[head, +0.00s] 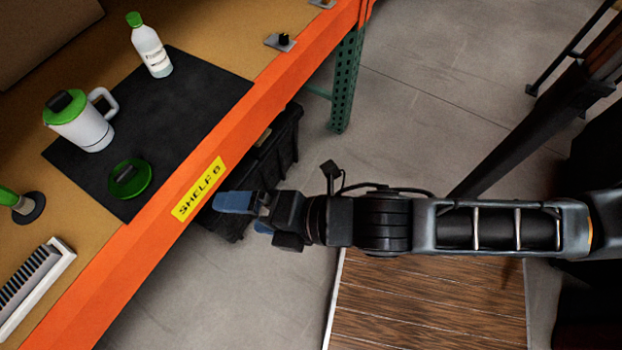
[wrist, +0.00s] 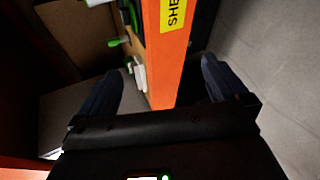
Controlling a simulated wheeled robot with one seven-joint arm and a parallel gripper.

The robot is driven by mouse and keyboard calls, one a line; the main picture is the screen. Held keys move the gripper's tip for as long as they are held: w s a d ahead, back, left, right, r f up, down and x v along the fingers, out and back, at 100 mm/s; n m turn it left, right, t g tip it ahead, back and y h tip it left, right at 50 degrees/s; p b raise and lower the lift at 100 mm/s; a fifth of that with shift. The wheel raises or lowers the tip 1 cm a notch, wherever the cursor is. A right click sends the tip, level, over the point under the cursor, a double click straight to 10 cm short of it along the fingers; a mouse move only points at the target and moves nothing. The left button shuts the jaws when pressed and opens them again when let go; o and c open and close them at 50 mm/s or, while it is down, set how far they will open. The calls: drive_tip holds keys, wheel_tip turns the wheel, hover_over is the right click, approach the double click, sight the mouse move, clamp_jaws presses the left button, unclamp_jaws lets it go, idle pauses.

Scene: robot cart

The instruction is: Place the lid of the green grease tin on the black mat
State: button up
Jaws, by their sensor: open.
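A round dark-green lid-like piece (head: 129,180) with a raised bar across its top lies on the black mat (head: 190,92), near the mat's front corner. It looks low and flat; I cannot tell whether a tin is under it. No separate green tin is clear in the head view. My gripper (head: 246,214) is open and empty, to the right of the shelf's orange front edge and apart from the lid. In the wrist view my gripper (wrist: 162,85) has its two fingers spread, with the orange beam showing between them.
A white mug with a green top (head: 88,130) and a white bottle with a green cap (head: 152,55) stand on the mat. A green-handled piece (head: 20,205) and a white brush (head: 35,285) lie left. The orange beam (head: 130,255) edges the shelf; a black crate (head: 270,155) sits below.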

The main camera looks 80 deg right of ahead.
drive_tip(key=s+d+r+m+t, duration=0.1)
drive_tip(key=s+d+r+m, duration=0.1)
drive_tip(key=s+r+m, duration=0.8)
drive_tip(key=s+m, duration=0.4)
drive_tip(key=m, duration=0.4)
drive_tip(key=shift+d+m+t, duration=0.3)
drive_tip(key=shift+d+t, duration=0.05)
drive_tip(key=shift+t, duration=0.05)
